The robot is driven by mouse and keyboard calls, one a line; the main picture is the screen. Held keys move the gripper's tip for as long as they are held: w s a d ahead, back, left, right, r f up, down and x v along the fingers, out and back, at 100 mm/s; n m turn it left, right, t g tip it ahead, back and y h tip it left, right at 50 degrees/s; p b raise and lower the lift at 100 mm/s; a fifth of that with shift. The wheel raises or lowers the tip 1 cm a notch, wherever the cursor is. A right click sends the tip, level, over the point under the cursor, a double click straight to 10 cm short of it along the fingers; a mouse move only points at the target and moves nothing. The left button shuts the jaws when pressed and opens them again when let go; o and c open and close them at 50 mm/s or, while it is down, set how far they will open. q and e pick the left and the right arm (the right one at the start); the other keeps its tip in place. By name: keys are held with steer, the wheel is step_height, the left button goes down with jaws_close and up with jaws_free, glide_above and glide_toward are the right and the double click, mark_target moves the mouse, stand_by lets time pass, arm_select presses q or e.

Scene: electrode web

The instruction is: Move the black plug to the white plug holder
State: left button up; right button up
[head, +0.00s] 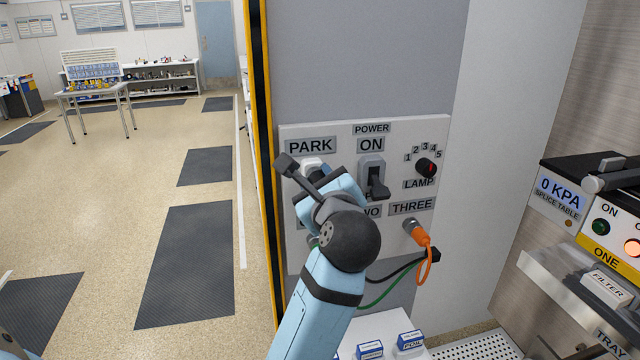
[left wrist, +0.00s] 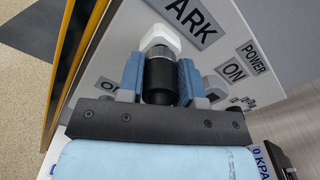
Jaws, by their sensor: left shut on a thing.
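The black plug (left wrist: 157,80) is between the two blue fingers of my left gripper (left wrist: 160,72) in the left wrist view. The gripper is shut on it. The white plug holder (left wrist: 162,38) is on the panel beside the PARK label, directly in front of the plug's end. The plug's metal collar meets or overlaps the holder in this view; I cannot tell how far in it sits. In the head view my left gripper (head: 325,185) is at the panel under PARK, and the holder (head: 311,164) shows just above the fingers. My right gripper is not in view.
The panel (head: 335,138) carries a POWER switch (head: 373,175), a LAMP knob (head: 427,167) and an orange plug (head: 417,233) at THREE. Green and black cables hang below. A splice table unit (head: 558,192) stands at the right. Open floor lies left of the yellow-edged post.

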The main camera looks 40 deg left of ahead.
mark_target(317, 172)
arm_select(q)
steer(key=shift+w+a, duration=0.25)
steer(key=shift+a, duration=0.1)
steer(key=o, duration=1.1)
step_height(317, 172, up, 20)
steer(key=b, duration=0.1)
stand_by(0.7)
